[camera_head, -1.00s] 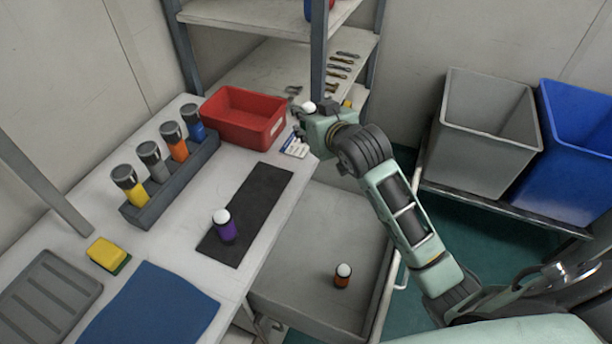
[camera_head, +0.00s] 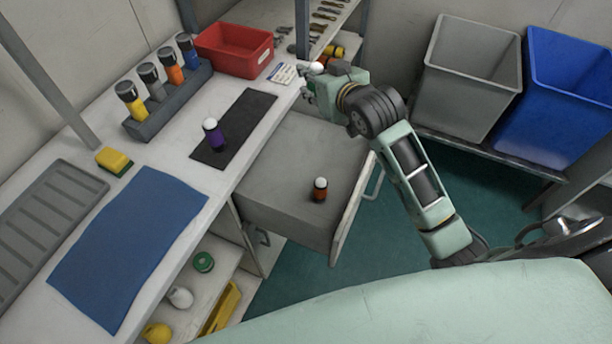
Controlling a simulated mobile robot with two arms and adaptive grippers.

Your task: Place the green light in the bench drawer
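My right gripper (camera_head: 312,84) is at the bench's right edge, beyond the far end of the drawer. A white dome (camera_head: 318,65) shows at its fingers and moves with it, so it appears shut on a white-domed light. A purple light (camera_head: 213,134) with a white dome stands on the black mat (camera_head: 247,115). My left gripper is not in view.
A red bin (camera_head: 235,50), a card (camera_head: 283,74) and a rack (camera_head: 170,101) of several flashlights are on the bench. A yellow sponge (camera_head: 114,161) and blue mat (camera_head: 130,245) lie nearer. Grey (camera_head: 465,80) and blue (camera_head: 560,100) bins stand at right. Most of the drawer floor is clear.

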